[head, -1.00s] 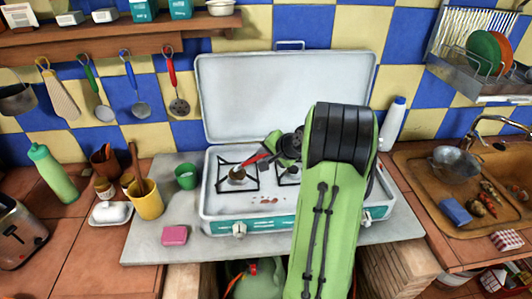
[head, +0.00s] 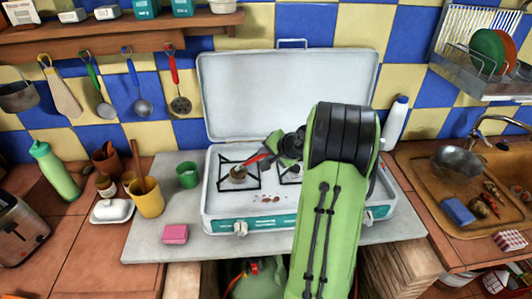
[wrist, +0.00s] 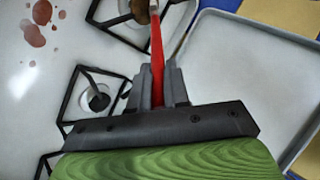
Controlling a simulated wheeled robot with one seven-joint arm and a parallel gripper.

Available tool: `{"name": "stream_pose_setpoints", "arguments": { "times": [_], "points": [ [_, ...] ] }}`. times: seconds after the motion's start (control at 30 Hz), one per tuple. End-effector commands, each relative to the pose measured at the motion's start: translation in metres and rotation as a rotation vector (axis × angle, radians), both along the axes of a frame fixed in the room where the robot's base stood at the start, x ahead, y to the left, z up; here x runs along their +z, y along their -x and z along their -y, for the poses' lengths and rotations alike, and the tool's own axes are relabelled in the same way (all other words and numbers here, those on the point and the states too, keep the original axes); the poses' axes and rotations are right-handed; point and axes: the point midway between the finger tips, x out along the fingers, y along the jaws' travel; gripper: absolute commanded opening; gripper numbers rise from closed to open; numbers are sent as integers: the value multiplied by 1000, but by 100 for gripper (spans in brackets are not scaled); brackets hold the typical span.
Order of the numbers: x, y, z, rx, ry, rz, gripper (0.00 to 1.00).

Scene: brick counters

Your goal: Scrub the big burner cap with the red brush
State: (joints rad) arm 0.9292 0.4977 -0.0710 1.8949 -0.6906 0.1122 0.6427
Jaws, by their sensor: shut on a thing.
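The red brush (head: 258,157) is held by its handle in my gripper (wrist: 158,85), which is shut on it. Its red handle also shows in the wrist view (wrist: 157,45), pointing away from the fingers. The brush's far end lies over or beside the big burner cap (head: 238,173) on the left burner of the white stove (head: 212,198). I cannot tell whether the bristles touch the cap. A second burner (head: 290,171), with a dark cap (wrist: 98,101) in the wrist view, is partly behind my arm and nearer my gripper.
Brown-red stains (head: 268,198) mark the stove top. The stove lid (head: 285,95) stands open behind. A green cup (head: 187,176), yellow pot (head: 148,204) and pink sponge (head: 175,234) are at the left. A sink (head: 440,200) is at the right.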

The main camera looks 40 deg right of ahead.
Motion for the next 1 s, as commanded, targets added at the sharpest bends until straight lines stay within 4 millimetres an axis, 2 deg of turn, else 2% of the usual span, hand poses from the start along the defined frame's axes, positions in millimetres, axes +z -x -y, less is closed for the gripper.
{"name": "stream_pose_setpoints", "arguments": {
  "times": [0.23,0.7,1.0],
  "points": [
    [-2,6,8,-2,1,-4,0],
    [-2,-4,-6,0,-1,-5,0],
    [-1,3,3,-2,-1,-4,0]
  ]
}}
